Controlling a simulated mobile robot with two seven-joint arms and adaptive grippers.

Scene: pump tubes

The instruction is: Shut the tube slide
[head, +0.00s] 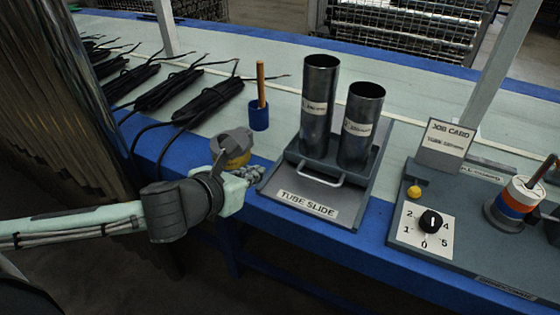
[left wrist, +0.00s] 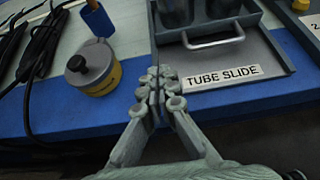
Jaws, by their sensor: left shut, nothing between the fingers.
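The tube slide (head: 318,198) is a dark grey tray on the bench with a "TUBE SLIDE" label at its front. Its sliding block carries two upright metal tubes (head: 318,110) and a pale bar handle (head: 320,174). The block sits back from the front, leaving bare tray before it. In the left wrist view the handle (left wrist: 212,42) is at upper right. My left gripper (head: 256,174) is shut and empty, just left of the tray's front-left corner, apart from the handle. Its fingertips (left wrist: 160,88) show closed together in the left wrist view. My right gripper is not in view.
A yellow-and-grey round container (left wrist: 94,70) stands left of my left gripper. A blue cup (head: 259,116) with a wooden stick is behind. Several black cable bundles (head: 170,90) lie at left. A dial panel (head: 425,228) is at right.

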